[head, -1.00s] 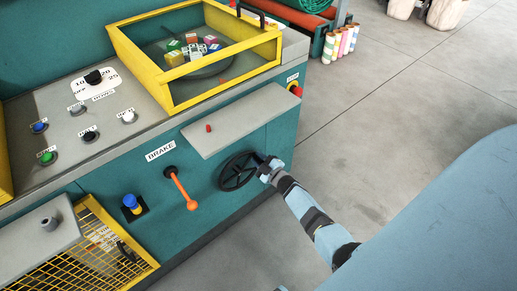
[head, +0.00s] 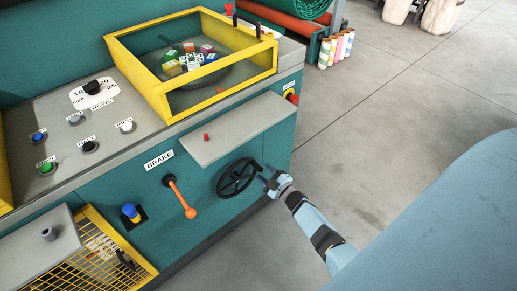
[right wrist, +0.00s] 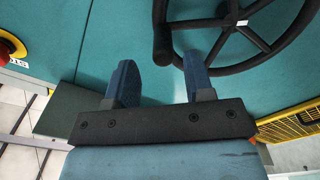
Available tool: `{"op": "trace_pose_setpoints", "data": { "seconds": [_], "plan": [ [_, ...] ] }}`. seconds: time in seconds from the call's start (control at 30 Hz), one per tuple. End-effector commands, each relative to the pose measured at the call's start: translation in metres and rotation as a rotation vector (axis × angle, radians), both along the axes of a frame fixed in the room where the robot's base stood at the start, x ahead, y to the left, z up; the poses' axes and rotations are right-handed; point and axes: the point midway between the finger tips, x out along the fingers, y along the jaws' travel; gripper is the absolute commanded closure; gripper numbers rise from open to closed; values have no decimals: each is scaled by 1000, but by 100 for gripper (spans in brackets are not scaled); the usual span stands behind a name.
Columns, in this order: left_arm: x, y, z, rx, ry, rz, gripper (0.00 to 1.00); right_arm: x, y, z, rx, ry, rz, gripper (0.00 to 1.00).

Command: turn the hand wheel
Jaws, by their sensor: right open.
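The black hand wheel (head: 236,179) is mounted on the teal front panel of the machine, right of the orange brake lever. It has spokes and a knob on its rim. My right gripper (head: 269,178) is just right of the wheel and apart from it. In the right wrist view the gripper (right wrist: 160,85) is open and empty. The wheel (right wrist: 240,30) shows there at upper right, and its handle knob (right wrist: 163,45) stands beyond the gap between the fingers. My left gripper is not in view.
The orange brake lever (head: 180,198) and a blue knob (head: 131,212) are left of the wheel. A grey shelf (head: 238,128) juts out above it. A red stop button (head: 292,98) sits near the corner. Clear floor (head: 370,115) lies to the right.

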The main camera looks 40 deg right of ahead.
Motion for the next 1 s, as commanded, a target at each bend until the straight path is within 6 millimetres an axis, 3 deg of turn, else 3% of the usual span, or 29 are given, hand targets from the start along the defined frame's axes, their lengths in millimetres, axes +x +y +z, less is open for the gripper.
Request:
{"op": "trace_pose_setpoints", "data": {
  "seconds": [0.2, 0.4, 1.0],
  "plan": [
    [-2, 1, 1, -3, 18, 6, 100, -50, -4, 1, 0, 1, -1, 52],
    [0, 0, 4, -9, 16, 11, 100, -76, -7, 1, 0, -1, -1, 52],
    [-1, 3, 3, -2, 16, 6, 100, -83, -8, 1, 0, -2, -2, 52]
  ]
}}
